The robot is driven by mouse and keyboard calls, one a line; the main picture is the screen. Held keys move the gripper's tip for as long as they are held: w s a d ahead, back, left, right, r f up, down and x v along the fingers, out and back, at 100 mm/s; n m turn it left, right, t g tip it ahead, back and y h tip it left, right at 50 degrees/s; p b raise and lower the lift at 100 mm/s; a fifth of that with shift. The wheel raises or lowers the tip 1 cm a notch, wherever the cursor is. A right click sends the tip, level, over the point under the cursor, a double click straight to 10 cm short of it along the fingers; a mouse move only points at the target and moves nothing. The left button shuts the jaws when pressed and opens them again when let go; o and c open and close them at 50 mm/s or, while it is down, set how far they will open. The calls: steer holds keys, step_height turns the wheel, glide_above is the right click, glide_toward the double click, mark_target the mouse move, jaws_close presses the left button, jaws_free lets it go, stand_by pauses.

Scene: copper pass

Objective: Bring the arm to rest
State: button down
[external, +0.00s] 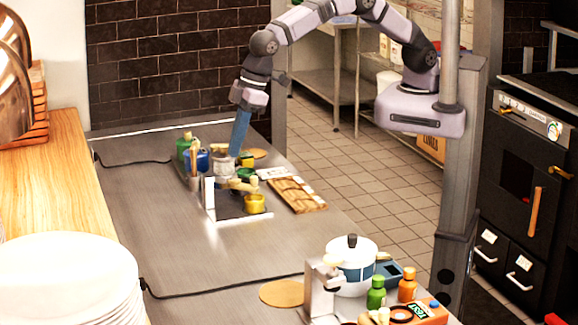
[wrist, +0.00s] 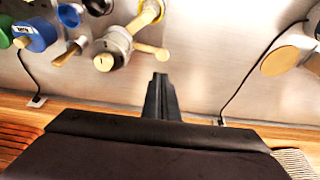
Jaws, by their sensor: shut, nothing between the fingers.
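My arm reaches in from its mount at the upper right of the external view and bends down over the metal counter (external: 130,215). My gripper (external: 235,153) points down at the cluster of jars and bottles at the counter's far end. In the wrist view my gripper (wrist: 160,77) shows as dark fingers closed together, with nothing between them. Bare counter shows around the fingertips there. A grey pot with a wooden handle (wrist: 112,45) is just left of the tips, apart from them in the picture.
A green bottle (external: 183,147), a blue jar (external: 197,160) and a yellow pot (external: 254,204) stand near my gripper. A wooden rack (external: 297,194) lies to their right. A white pot (external: 352,252) is at the near end. The counter's middle is mostly clear, with a black cable.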

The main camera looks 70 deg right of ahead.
steer(key=w+d+m+h+b, duration=0.1)
steer(key=w+d+m, duration=0.15)
steer(key=d, duration=1.25)
steer(key=w+d+m+h+b, duration=0.1)
steer(key=w+d+m+b, duration=0.15)
steer(key=d, duration=1.25)
steer(key=s+d+f+m+g, duration=0.1)
steer(key=s+d+f+m, duration=0.1)
steer(key=s+d, duration=0.6)
steer(key=s+d+f+m+g+b, duration=0.1)
steer(key=s+d+f+m, duration=0.1)
steer(key=s+d, duration=0.6)
steer(key=d+f, duration=0.1)
steer(key=d, duration=0.3)
steer(key=shift+d+f, duration=0.25)
